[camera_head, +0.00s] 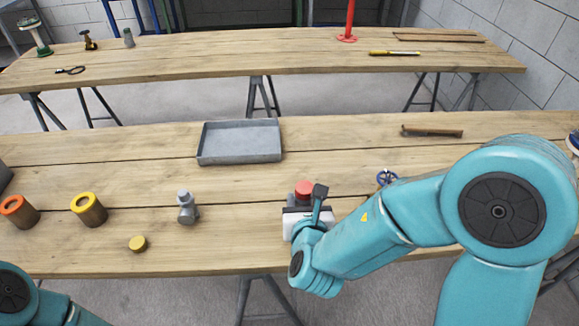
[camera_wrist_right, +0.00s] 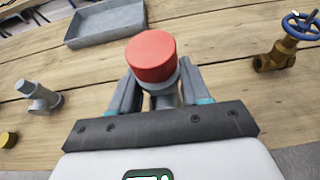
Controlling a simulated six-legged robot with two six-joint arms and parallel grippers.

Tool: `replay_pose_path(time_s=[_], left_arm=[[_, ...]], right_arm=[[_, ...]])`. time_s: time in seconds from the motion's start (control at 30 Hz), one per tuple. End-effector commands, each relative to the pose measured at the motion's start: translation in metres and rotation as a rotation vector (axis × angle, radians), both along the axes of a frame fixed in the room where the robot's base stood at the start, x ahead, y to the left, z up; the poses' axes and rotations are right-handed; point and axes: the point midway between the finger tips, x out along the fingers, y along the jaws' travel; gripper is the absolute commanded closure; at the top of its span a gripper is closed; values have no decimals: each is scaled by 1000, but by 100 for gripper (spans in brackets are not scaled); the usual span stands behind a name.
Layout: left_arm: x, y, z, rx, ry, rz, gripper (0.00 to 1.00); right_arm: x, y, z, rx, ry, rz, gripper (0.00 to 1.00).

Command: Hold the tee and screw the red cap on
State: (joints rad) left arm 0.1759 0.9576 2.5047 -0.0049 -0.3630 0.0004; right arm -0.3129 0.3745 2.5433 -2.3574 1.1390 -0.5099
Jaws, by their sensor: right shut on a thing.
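The red cap (camera_head: 304,187) sits on top of a grey fitting, a little beyond the near edge of the middle of the front bench. In the right wrist view the red cap (camera_wrist_right: 151,56) rests on the grey fitting (camera_wrist_right: 164,99). My right gripper (camera_wrist_right: 162,98) has its fingers on both sides of this fitting, just below the cap, and is shut on it. Much of the fitting is hidden, so I cannot tell whether the cap is threaded on. A second grey tee-like fitting (camera_head: 186,207) stands free to the left. My left gripper is out of view.
A grey tray (camera_head: 240,157) lies behind. Yellow cap (camera_head: 138,244), yellow-topped cylinder (camera_head: 88,208) and orange-topped cylinder (camera_head: 18,211) are left. Bench between tray and near edge is mostly clear.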

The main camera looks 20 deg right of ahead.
Motion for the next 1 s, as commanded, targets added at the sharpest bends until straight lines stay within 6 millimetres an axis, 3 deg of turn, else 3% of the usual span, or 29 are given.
replay_pose_path(time_s=[0.4, 0.6, 0.8, 1.0], left_arm=[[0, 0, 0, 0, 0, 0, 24], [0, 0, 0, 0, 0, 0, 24], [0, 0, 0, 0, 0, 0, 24], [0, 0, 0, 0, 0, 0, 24]], right_arm=[[21, 112, 12, 1, -4, 8, 100], [30, 158, 16, 2, -4, 5, 100], [35, 182, 19, 2, -3, 2, 100], [36, 186, 19, 2, -2, 1, 100]])
